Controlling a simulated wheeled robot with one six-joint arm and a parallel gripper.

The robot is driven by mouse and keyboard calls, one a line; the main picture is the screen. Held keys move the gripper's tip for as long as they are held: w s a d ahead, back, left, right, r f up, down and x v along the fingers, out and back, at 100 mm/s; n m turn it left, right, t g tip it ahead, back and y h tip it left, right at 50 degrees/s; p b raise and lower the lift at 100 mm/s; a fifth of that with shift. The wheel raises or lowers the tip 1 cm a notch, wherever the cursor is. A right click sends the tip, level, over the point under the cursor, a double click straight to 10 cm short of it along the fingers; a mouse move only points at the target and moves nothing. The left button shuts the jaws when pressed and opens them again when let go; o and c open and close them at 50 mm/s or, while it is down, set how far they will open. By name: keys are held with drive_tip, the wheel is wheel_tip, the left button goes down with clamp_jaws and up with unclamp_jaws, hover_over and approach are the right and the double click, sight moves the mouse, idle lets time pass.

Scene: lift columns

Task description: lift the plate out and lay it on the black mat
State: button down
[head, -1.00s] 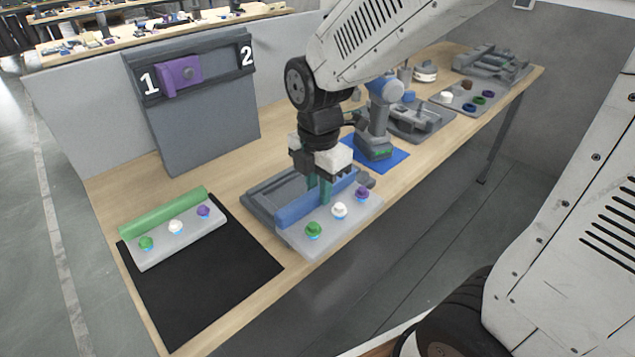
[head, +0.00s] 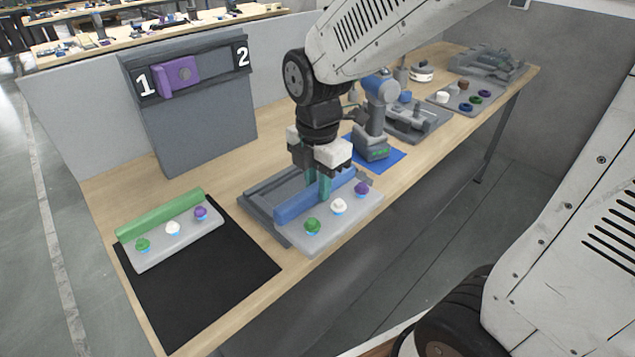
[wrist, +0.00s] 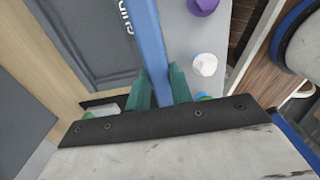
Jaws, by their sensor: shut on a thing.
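The plate (head: 290,238) is grey, with a blue bar (head: 292,208) along its back and green, white and purple knobs on top. My gripper (head: 318,189) is shut on the blue bar near its middle, one teal finger on each side. The wrist view shows the bar (wrist: 148,35) between the fingers. The plate lies over the front of a dark grey holder (head: 258,214), close to the table's front edge. Any gap under it is hard to judge. The black mat (head: 215,295) lies at the front left.
A second grey plate (head: 160,255) with a green bar occupies the back of the mat; the mat's front is bare. A grey board (head: 205,130) with a purple slider stands behind. A drill-like tool (head: 372,130) stands on a blue mat right of the holder.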

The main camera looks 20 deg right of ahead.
drive_tip(key=shift+r, duration=0.1)
drive_tip(key=shift+r, duration=2.95)
drive_tip(key=shift+f, duration=0.1)
